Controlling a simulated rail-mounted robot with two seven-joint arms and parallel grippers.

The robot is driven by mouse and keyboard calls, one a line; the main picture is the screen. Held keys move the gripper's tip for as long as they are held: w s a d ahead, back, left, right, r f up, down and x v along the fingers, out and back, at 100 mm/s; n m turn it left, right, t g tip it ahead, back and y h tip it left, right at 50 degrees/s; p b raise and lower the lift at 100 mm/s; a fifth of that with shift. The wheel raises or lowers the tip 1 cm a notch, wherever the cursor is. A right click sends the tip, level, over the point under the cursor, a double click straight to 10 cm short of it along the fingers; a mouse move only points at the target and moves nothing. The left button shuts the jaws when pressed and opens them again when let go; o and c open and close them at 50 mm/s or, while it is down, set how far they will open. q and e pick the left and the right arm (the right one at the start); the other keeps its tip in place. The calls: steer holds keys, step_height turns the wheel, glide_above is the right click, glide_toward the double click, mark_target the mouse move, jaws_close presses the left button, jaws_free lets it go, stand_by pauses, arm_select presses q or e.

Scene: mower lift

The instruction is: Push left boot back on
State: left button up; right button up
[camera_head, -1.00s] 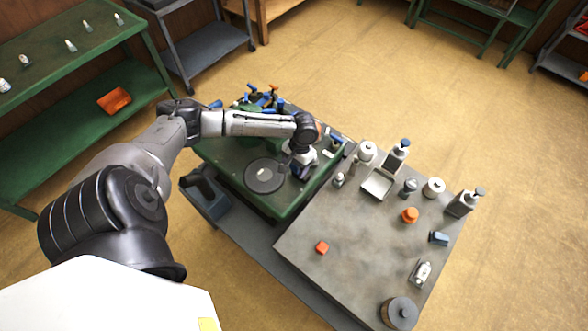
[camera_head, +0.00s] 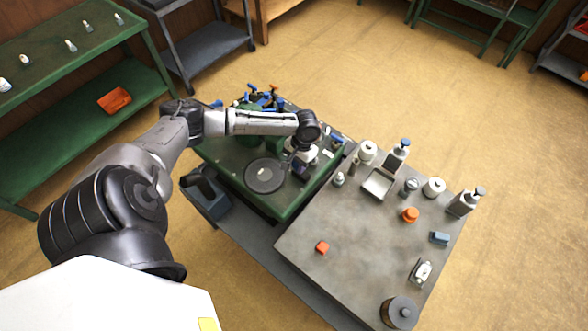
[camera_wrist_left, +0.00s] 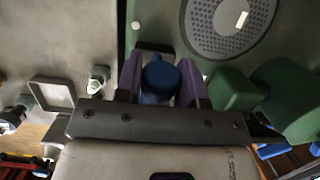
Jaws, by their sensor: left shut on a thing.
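My left gripper (camera_head: 299,170) reaches over the green mower deck (camera_head: 285,208). Its purple fingers in the left wrist view (camera_wrist_left: 161,82) are shut on a blue rounded piece (camera_wrist_left: 160,78), which looks like the boot. The piece stands beside a dark block (camera_wrist_left: 153,50) and near green cylindrical parts (camera_wrist_left: 285,95). What lies beneath the blue piece is hidden by the gripper, so I cannot tell how it is seated. In the head view my wrist covers most of it. My right gripper is not in view.
A round grey perforated disc (camera_head: 265,175) lies on the deck left of the gripper.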

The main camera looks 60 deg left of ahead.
arm_select(q)
steer(key=shift+w+a+r, duration=0.15)
steer(key=shift+w+a, duration=0.05)
steer(key=shift+w, duration=0.25)
steer(key=shift+w+a+r, duration=0.1)
steer(key=shift+w+a, duration=0.1)
steer(key=shift+w, duration=0.2)
steer(key=shift+w+a, duration=0.3)
steer(key=shift+w, duration=0.4)
steer(key=shift+w+a, duration=0.3)
steer(key=shift+w, duration=0.5)
steer(key=shift+w+a+f+b, duration=0.2)
steer(key=shift+w+a+b, duration=0.1)
steer(key=shift+w+b, duration=0.25)
steer(key=shift+w+a+f+b, duration=0.25)
steer(key=shift+w+b, duration=0.15)
steer(key=shift+w, duration=0.1)
steer(key=shift+w+a+f+b, duration=0.2)
steer(key=shift+w+f+b, duration=0.2)
steer(key=shift+w+b, duration=0.15)
steer(key=shift+w+a+f+b, duration=0.2)
steer(key=shift+w+f+b, duration=0.2)
steer(key=shift+b, duration=0.15)
steer(key=shift+w+a+f+b, duration=0.2)
steer(key=shift+w+f+b, duration=0.15)
steer(key=shift+f+b, duration=0.2)
steer(key=shift+w+a+f+b, duration=0.15)
steer(key=shift+w+f+b, duration=0.25)
steer(key=shift+b, duration=0.2)
